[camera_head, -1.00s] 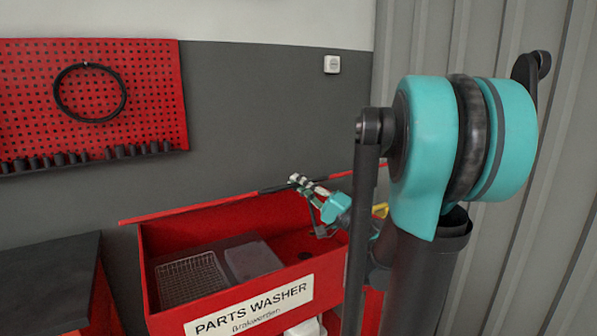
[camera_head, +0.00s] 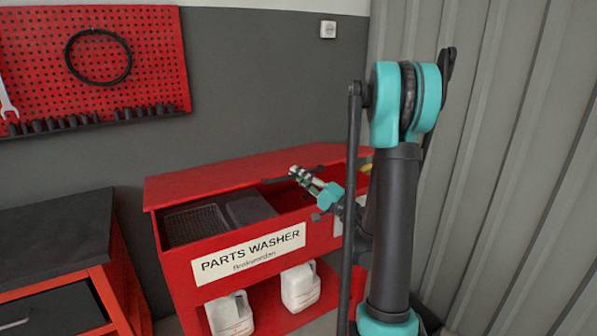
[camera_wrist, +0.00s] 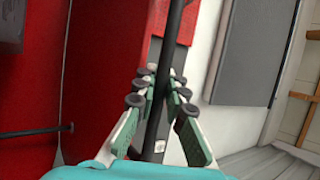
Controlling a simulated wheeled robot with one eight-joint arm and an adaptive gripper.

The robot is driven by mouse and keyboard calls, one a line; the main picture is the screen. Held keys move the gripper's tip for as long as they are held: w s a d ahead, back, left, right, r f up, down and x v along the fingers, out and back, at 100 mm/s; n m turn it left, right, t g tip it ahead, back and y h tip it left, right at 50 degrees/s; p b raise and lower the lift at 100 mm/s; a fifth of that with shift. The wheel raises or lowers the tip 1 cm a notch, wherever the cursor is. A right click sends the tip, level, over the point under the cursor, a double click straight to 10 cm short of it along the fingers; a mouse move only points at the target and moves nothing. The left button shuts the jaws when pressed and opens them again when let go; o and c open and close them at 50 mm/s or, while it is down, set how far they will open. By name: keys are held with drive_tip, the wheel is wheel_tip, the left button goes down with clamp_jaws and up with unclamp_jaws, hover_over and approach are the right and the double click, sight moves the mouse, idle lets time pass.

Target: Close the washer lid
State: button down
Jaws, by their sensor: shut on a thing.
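The red parts washer (camera_head: 185,275) stands in the middle of the head view, with a white label on its front. Its red lid (camera_head: 220,172) is partly lowered and tilted above the basin. A gap at the front still shows the wire basket (camera_head: 195,225) and a grey tray inside. My gripper (camera_head: 300,175) is at the lid's front edge, right of the middle. In the wrist view its fingers (camera_wrist: 158,85) are closed around a black handle bar (camera_wrist: 170,40). My arm hides the washer's right end in the head view.
White jugs (camera_head: 300,287) stand on the shelf under the basin. A black-topped workbench (camera_head: 55,235) is at the left. A red pegboard (camera_head: 120,45) hangs on the wall behind. A corrugated wall (camera_head: 520,170) is close on the right.

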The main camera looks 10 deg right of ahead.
drive_tip(key=shift+s+d, duration=0.1)
drive_tip(key=shift+s, duration=0.05)
idle(0.3)
drive_tip(key=c, duration=1.9)
unclamp_jaws()
drive_tip(key=shift+o, duration=0.2)
drive_tip(key=shift+r, duration=0.65)
drive_tip(key=shift+s+r, duration=0.1)
drive_tip(key=shift+r, duration=4.25)
